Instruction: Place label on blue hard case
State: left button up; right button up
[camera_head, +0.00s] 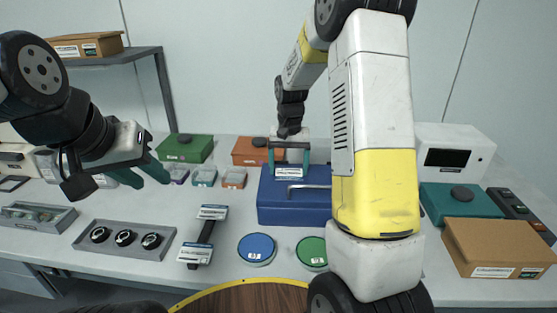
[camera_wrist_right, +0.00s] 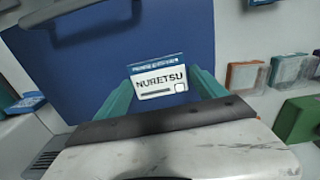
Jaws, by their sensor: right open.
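The blue hard case (camera_head: 273,207) stands in the middle of the table with its grey handle toward me. A white label (camera_wrist_right: 160,82) with "NURETSU" and a blue top band lies against the blue case (camera_wrist_right: 95,75) in the right wrist view. It also shows as a small pale patch in the head view (camera_head: 289,172). My right gripper (camera_head: 289,165) is over the case lid, its teal fingers open on either side of the label. The label appears flat on the lid; a tiny gap cannot be ruled out. My left gripper (camera_head: 142,178) is open and empty, left of the case.
A green box (camera_head: 185,147), an orange box (camera_head: 249,150) and small bins (camera_head: 204,176) stand behind and left. A label stand (camera_head: 203,238), a blue disc (camera_head: 257,248) and a green disc (camera_head: 311,251) are in front. A cardboard box (camera_head: 490,246) is at right. My right arm hides the case's right side.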

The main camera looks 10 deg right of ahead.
aim_at(290, 174)
notch_tip(290, 174, up, 12)
jog(key=s+r+n+t+y, duration=0.1)
jog(key=s+r, duration=0.3)
jog(key=s, duration=0.2)
jog(key=s+r+n+t, duration=0.1)
jog(key=s+r+t, duration=0.15)
jog(key=s, duration=0.45)
jog(key=s+a+n+t+y, duration=0.1)
jog(key=s+a+t, duration=0.1)
jog(key=s, duration=1)
jog(key=shift+a+f, duration=0.15)
jog(key=shift+f, duration=0.05)
